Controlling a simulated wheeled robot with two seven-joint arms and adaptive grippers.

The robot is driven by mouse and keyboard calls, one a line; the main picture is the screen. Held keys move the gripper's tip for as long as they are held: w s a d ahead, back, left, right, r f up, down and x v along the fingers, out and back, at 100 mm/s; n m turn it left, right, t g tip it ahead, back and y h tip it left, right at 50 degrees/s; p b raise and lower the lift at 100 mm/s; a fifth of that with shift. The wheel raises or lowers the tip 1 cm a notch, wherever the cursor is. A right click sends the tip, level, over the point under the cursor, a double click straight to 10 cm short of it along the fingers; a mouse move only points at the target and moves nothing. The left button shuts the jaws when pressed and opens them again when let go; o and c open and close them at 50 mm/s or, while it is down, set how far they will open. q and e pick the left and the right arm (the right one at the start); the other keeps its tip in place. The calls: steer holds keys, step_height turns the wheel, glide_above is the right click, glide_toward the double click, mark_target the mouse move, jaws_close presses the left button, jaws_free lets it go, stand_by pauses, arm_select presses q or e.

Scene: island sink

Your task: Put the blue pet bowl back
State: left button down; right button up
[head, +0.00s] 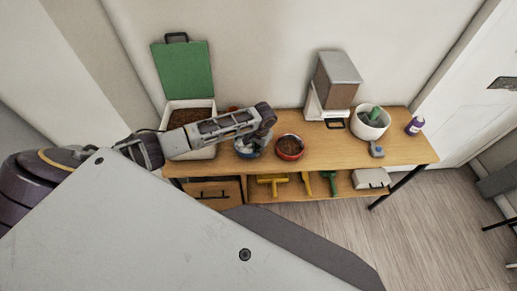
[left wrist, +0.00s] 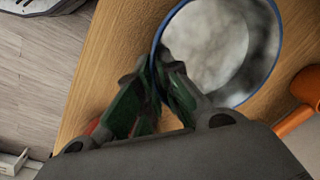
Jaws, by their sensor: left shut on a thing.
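The blue pet bowl (head: 244,153) stands on the wooden table, between the food bin and a red bowl, partly hidden by my left gripper (head: 264,138). In the left wrist view the bowl (left wrist: 225,45) has a blue rim and a shiny grey-white inside. My left gripper (left wrist: 160,68) is shut on the near rim of the bowl there. I cannot tell whether the bowl is lifted off the table. My right gripper is not in view.
The red bowl (head: 290,147) of brown kibble is close on the right. A kibble bin (head: 203,152) with a raised green lid (head: 183,72) stands left. A feeder (head: 335,82), a white bucket (head: 370,124) and a purple bottle (head: 415,126) stand right. The wooden table (head: 330,152) has free room front right.

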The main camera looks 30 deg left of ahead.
arm_select(q)
steer(key=shift+f, duration=0.15)
steer(key=c, duration=1.6)
jaws_free()
step_height(320, 180, up, 12)
steer(key=d, duration=0.1)
steer(key=shift+d, duration=0.15)
